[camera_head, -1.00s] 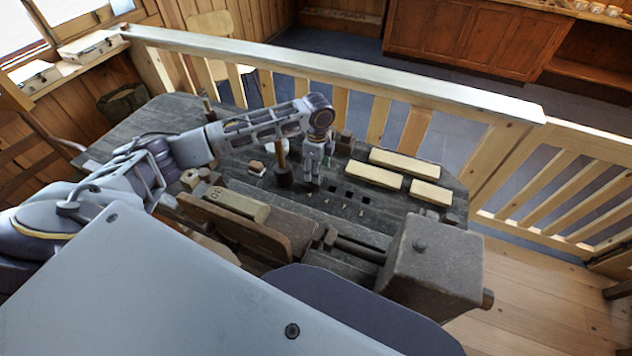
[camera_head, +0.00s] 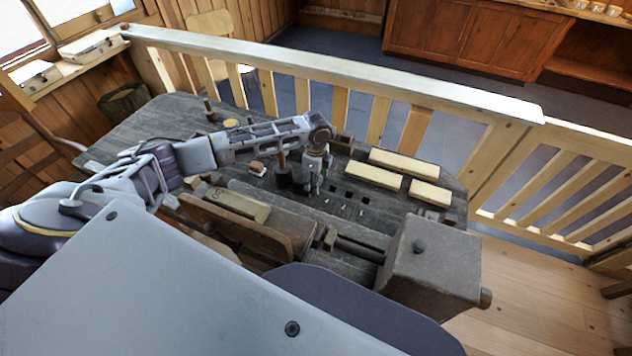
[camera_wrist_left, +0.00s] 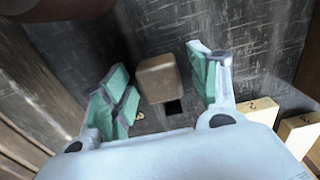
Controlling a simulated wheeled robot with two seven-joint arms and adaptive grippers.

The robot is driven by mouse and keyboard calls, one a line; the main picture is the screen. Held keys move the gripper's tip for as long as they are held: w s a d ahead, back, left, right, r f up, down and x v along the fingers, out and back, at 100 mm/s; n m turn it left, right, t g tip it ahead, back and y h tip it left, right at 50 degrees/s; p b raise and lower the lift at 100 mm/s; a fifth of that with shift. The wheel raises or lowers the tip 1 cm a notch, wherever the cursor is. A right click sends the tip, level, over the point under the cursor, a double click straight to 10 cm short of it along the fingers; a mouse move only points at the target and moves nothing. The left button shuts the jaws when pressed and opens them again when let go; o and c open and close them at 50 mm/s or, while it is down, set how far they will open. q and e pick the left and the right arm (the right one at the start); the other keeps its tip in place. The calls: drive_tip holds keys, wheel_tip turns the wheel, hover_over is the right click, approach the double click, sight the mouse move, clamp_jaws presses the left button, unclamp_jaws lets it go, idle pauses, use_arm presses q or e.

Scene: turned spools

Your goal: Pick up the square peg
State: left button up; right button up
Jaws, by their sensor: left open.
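The square peg (camera_wrist_left: 158,78) is a tan-brown block with a square top, seen from above in the left wrist view. It stands beside a dark square hole (camera_wrist_left: 174,107) in the grey worn tabletop. My left gripper (camera_wrist_left: 160,82) is open, its green-padded fingers on either side of the peg with gaps between pads and peg. In the head view my left gripper (camera_head: 315,186) points down at the table near a row of dark square holes (camera_head: 350,195). I cannot make out the peg clearly there; the gripper seems to cover it. My right gripper is not in view.
A dark mallet-like piece with an upright handle (camera_head: 283,175) stands just left of the gripper. A brown block (camera_head: 342,143) stands behind it. Cream bars (camera_head: 404,164) lie to the right. A large vise-like wooden block (camera_head: 433,262) stands at the front right.

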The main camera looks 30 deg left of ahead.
use_arm(q)
drive_tip(key=c, duration=1.1)
drive_tip(key=shift+r, duration=0.15)
wheel_tip(320, 180, up, 10)
drive_tip(key=shift+f+b, duration=0.15)
drive_tip(key=shift+b, duration=0.15)
idle(0.5)
